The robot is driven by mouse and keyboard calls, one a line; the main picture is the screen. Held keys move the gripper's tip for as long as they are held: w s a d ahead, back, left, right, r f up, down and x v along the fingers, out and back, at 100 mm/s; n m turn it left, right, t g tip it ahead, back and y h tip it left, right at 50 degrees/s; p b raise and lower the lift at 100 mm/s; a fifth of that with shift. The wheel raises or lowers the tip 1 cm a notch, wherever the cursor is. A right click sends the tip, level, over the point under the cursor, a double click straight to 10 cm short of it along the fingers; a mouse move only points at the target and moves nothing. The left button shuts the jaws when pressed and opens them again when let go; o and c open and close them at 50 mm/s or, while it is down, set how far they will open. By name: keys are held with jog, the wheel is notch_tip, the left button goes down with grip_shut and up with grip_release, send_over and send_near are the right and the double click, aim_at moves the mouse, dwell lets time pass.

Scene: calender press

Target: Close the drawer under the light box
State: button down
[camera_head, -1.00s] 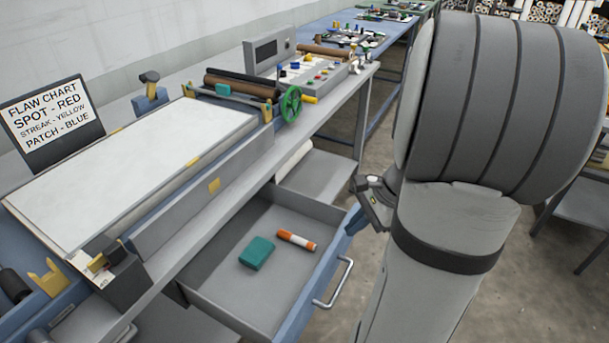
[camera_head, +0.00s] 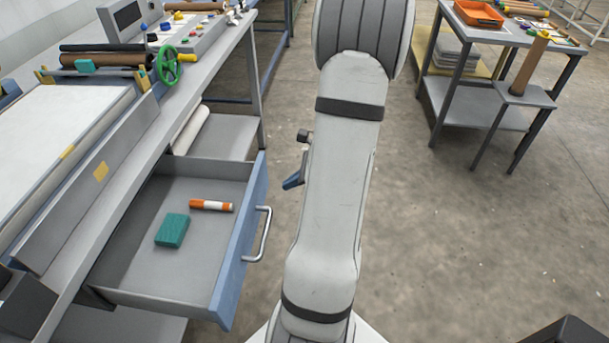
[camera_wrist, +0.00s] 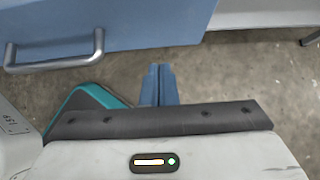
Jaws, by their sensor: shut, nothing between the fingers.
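The drawer (camera_head: 180,270) under the light box (camera_head: 55,120) stands open. It has a blue front (camera_head: 240,240) and a silver bar handle (camera_head: 262,235). A teal block (camera_head: 172,230) and an orange-and-white marker (camera_head: 211,206) lie inside. My gripper (camera_head: 291,183) shows partly behind my arm, to the right of the drawer front and apart from it. In the wrist view, the blue fingers (camera_wrist: 158,84) are shut and empty over the floor. The drawer front (camera_wrist: 130,25) and handle (camera_wrist: 58,62) are at the upper left there.
A green handwheel (camera_head: 167,65) and rollers sit at the far end of the light box. A lower shelf (camera_head: 222,135) bears a white roll behind the drawer. A grey table (camera_head: 500,35) with an orange tray (camera_head: 478,13) stands at the right. The floor in front is clear.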

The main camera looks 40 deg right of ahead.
aim_at(262, 189)
jog(key=w+a, duration=0.1)
jog(key=w, duration=0.1)
jog(key=w+a+f, duration=0.1)
jog(key=a, duration=0.1)
jog(key=shift+w, duration=0.4)
jog(key=shift+a, duration=0.15)
jog(key=shift+w, duration=0.15)
